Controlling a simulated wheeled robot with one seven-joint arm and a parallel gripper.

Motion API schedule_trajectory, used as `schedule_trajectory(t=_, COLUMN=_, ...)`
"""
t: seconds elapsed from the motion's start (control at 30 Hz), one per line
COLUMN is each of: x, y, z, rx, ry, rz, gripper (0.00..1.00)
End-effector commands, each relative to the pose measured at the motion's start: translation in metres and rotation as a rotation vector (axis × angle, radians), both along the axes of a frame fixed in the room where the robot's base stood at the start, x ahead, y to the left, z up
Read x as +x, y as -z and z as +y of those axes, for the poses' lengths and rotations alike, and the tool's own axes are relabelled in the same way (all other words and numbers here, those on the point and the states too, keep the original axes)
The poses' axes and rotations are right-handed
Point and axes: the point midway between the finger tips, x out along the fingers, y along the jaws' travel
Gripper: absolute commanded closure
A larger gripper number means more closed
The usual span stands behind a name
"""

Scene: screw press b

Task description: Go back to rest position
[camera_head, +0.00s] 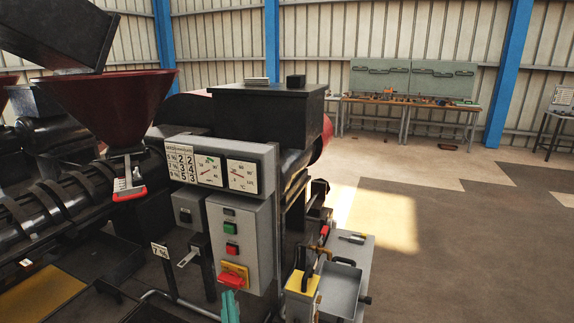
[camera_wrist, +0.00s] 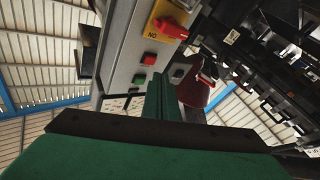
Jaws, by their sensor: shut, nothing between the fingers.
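My gripper (camera_head: 229,303) shows at the bottom edge of the head view as green fingers just below the red-and-yellow rotary switch (camera_head: 234,276) on the grey control box (camera_head: 252,225). In the wrist view the green fingers (camera_wrist: 160,88) are together and hold nothing. There the switch (camera_wrist: 172,26) stands above the fingertips, apart from them in the picture. The red button (camera_wrist: 149,60) and green button (camera_wrist: 138,78) lie left of the fingers. Most of my arm is out of view.
The screw press carries a dark red hopper (camera_head: 108,95) at left and a gauge panel (camera_head: 215,168) above the control box. A small tray (camera_head: 341,290) and yellow-topped block (camera_head: 302,283) stand right of the box. Open floor (camera_head: 470,235) lies further right, before a workbench (camera_head: 410,102).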

Motion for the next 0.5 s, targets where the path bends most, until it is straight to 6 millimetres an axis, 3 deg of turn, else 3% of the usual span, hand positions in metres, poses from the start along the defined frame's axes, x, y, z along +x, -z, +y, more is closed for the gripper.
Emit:
schedule_trajectory(t=0.03, x=-0.011, y=0.02, z=-0.008, rx=0.015, ry=0.013, rz=0.029, gripper=1.0)
schedule_trajectory(t=0.2, x=-0.048, y=0.07, z=-0.032, rx=0.067, ry=0.055, rz=0.097, gripper=1.0)
schedule_trajectory(t=0.5, x=-0.126, y=0.14, z=-0.072, rx=0.14, ry=0.13, rz=0.208, gripper=1.0)
